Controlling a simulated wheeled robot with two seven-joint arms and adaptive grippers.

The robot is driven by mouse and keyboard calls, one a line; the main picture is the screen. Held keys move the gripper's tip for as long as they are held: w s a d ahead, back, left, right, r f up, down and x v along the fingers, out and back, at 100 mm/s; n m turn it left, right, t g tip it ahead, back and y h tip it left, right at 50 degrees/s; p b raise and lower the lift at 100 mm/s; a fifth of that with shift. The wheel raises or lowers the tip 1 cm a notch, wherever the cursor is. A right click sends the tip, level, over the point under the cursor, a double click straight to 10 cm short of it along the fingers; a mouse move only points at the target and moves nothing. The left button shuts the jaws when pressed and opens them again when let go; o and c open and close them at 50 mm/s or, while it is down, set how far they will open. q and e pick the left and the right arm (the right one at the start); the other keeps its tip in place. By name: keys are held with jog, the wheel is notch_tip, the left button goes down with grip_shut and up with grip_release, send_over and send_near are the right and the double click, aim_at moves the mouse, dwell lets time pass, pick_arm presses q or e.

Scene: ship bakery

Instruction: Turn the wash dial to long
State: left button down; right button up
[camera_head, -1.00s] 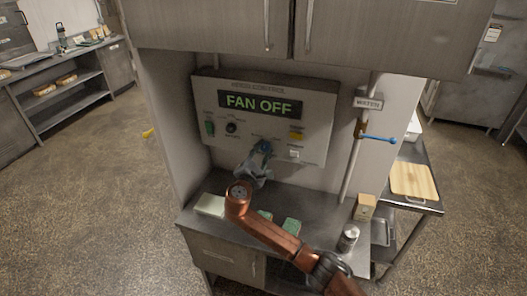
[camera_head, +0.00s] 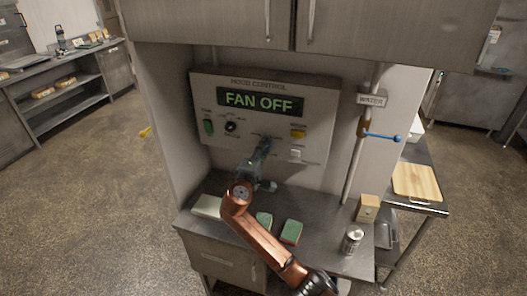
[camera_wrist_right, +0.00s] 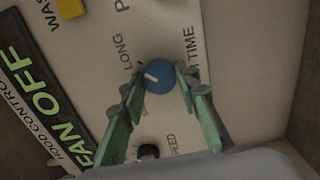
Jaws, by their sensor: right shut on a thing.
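The wash dial is a round blue knob (camera_wrist_right: 159,75) on the hood control panel (camera_head: 315,124). In the right wrist view its white pointer mark points left and slightly up, towards the side of the LONG label (camera_wrist_right: 124,51). The TIME label (camera_wrist_right: 190,47) is to its upper right. My right gripper (camera_wrist_right: 160,82) is shut on the dial, with one green-sided finger on each side of it. In the head view my right gripper (camera_head: 262,152) reaches the panel's lower middle and hides most of the dial. My left gripper is not in view.
The panel display (camera_head: 258,102) reads FAN OFF. A black knob (camera_head: 231,127), a green switch (camera_head: 208,127) and a yellow button (camera_head: 298,133) are nearby. Sponges (camera_head: 291,232) and a can (camera_head: 352,240) stand on the counter below. A blue-handled water valve (camera_head: 381,136) is at right.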

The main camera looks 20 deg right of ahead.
jog(key=shift+f, duration=0.1)
dwell(0.4)
jog(key=o, duration=1.2)
jog(key=shift+c, duration=0.2)
jog(key=v, duration=1.2)
